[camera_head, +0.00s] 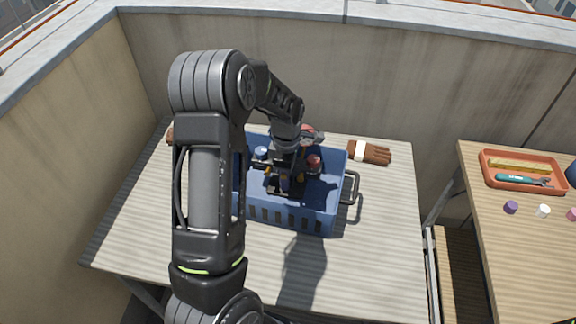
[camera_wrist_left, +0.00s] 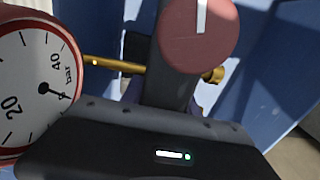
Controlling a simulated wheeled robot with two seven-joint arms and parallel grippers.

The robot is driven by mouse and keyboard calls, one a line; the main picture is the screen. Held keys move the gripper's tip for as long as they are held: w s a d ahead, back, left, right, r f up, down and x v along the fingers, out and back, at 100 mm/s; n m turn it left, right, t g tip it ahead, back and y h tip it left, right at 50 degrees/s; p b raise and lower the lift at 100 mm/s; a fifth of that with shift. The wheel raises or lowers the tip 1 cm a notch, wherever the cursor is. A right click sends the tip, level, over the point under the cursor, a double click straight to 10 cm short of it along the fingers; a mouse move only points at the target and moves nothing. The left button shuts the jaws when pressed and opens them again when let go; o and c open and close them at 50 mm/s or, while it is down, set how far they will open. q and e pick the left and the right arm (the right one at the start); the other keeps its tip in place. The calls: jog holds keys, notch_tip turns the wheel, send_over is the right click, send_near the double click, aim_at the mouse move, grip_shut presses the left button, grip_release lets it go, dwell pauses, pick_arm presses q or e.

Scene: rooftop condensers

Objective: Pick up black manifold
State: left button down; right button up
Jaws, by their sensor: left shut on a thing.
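The black manifold (camera_head: 284,188) is in the blue crate (camera_head: 292,217) on the left table, partly hidden under my left gripper (camera_head: 287,168). A red knob or gauge (camera_head: 314,163) and a blue one (camera_head: 261,153) show beside the gripper. In the left wrist view the manifold's dark body (camera_wrist_left: 176,88) is close up, with a red knob (camera_wrist_left: 198,30), a brass fitting (camera_wrist_left: 112,65) and a red-rimmed pressure gauge (camera_wrist_left: 36,75). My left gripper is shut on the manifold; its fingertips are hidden. My right gripper is out of view.
The crate's walls and metal handle (camera_head: 351,188) surround the gripper closely. The table front (camera_head: 360,270) is clear. The right table holds an orange tray (camera_head: 521,188) with tools, and small caps (camera_head: 511,207). Concrete walls stand behind.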

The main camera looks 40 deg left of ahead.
pick_arm(q)
jog(key=shift+r, duration=0.1)
notch_tip(320, 180, up, 18)
jog(key=shift+b, duration=0.3)
dwell(0.5)
jog(key=shift+w, duration=0.1)
dwell(0.5)
